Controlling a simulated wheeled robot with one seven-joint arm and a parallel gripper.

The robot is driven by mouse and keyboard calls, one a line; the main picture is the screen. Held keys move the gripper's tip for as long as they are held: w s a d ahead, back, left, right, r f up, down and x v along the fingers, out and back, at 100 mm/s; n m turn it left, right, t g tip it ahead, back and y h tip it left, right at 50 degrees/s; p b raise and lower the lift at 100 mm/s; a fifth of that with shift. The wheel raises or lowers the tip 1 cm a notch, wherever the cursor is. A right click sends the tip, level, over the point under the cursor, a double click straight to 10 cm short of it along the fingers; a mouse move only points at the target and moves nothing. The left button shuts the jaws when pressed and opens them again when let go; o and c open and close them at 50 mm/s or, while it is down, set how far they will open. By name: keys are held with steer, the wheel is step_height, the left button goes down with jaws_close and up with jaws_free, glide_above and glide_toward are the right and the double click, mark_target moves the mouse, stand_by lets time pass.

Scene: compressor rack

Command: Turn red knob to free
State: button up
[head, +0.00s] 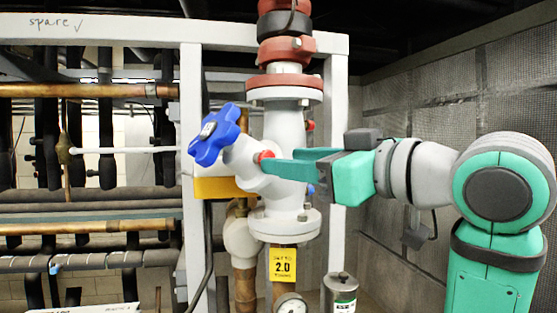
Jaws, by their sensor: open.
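A small red knob (264,156) sits on the pale grey valve body (282,128), just right of the big blue handwheel (213,134). My gripper (282,161) reaches in from the right with its green fingers in front of the valve body. The jaws are open. The fingertips are at the red knob's right side and partly overlap it in the view; I cannot tell whether they touch it. Another small red part (310,125) shows on the valve's right side, above my fingers. No label for the free position is legible.
A red flange (284,88) tops the valve, and a yellow tag (283,265) hangs below it. A pressure gauge (291,304) and a grey cylinder (341,294) stand beneath. Copper pipes (85,90) and a grey frame (192,150) fill the left. Mesh panels (445,130) line the right.

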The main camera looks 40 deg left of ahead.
steer(key=shift+x, duration=1.95)
steer(key=shift+c, duration=0.4)
steer(key=c, duration=1)
steer(key=shift+s+f+n, duration=0.1)
steer(key=shift+f+n, duration=0.05)
steer(key=shift+n, duration=8.85)
